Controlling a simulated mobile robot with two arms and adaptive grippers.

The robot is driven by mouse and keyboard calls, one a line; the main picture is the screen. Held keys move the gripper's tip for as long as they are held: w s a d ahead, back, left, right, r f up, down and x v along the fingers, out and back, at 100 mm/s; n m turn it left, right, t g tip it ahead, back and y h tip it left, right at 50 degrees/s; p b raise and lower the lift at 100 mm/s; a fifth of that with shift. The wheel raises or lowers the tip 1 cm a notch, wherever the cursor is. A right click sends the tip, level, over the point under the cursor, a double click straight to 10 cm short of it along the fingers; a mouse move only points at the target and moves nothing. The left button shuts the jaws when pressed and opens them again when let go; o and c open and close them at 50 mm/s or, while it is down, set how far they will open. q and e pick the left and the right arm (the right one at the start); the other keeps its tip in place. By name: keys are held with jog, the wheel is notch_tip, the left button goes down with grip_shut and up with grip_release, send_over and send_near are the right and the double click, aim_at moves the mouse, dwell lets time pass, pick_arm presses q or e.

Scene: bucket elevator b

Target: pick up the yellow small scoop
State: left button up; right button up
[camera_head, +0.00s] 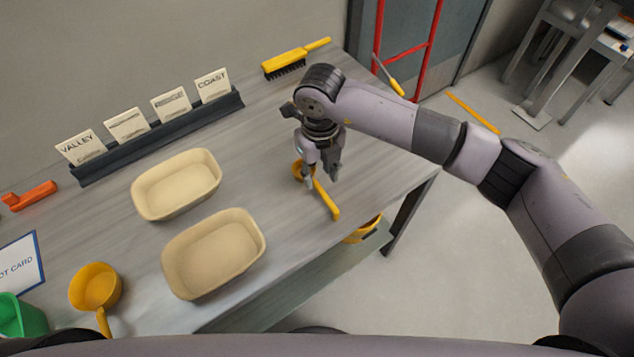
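The small yellow scoop (328,202) lies on the grey table near its right end. Its bowl is at the upper left and its handle points to the lower right. My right gripper (322,182) points down over the scoop, with its fingers apart on either side of the handle near the bowl. The fingers partly hide the bowl, and I cannot tell whether they touch the scoop. My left gripper is not in view.
A larger yellow scoop (94,287) lies at the lower left, by a green container (20,318). Two beige trays (212,254) stand left of my gripper. Behind are a card rack (160,138) and a yellow brush (290,62). The table is clear around the small scoop.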

aim_at(320, 187)
jog(key=shift+f, duration=0.6)
jog(key=shift+f+p, duration=0.35)
jog(key=shift+p, duration=0.05)
notch_tip(320, 187, down, 4)
jog(key=shift+s+r+p, duration=0.1)
jog(key=shift+r+p, duration=0.1)
jog(key=shift+p, duration=0.5)
jog(key=shift+f, duration=0.45)
grip_shut()
